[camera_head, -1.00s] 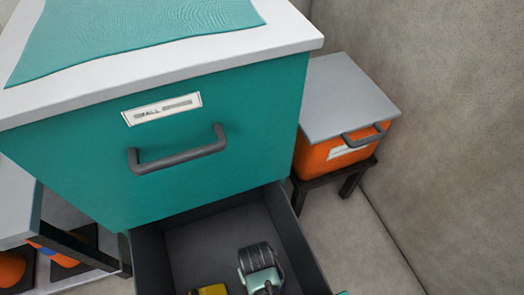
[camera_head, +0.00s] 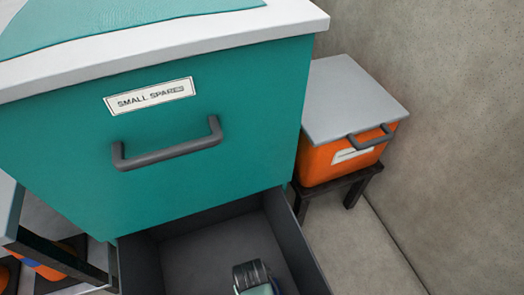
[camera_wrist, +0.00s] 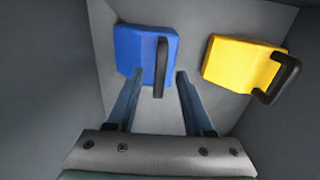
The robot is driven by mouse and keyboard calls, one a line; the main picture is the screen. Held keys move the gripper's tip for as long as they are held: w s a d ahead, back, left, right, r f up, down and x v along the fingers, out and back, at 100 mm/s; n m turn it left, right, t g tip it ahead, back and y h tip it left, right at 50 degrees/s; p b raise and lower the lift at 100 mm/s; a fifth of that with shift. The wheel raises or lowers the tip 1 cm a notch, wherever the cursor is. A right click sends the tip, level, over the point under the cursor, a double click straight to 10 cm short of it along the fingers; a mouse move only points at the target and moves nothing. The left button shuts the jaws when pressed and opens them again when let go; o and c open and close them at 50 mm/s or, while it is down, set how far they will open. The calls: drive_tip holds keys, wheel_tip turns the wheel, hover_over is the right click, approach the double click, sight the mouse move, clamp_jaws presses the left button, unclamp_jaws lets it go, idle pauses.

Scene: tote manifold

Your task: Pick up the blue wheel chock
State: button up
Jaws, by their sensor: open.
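The blue wheel chock (camera_wrist: 133,50) lies on the drawer floor in the wrist view, a blue block with a black handle on its right side. My gripper (camera_wrist: 154,75) is open above it, with the fingers pointing towards the chock and its handle between the fingertips. I cannot tell whether the fingers touch the chock. In the head view my gripper (camera_head: 256,280) reaches into the open drawer at the bottom edge, and its fingertips and the blue chock are not visible there.
A yellow chock (camera_wrist: 240,62) with a black handle lies to the right in the same drawer (camera_head: 215,245). The drawer walls stand close around. Above is a shut teal drawer front (camera_head: 225,100) with a handle. An orange bin (camera_head: 325,165) stands on the right.

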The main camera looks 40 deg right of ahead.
clamp_jaws()
idle(1.3)
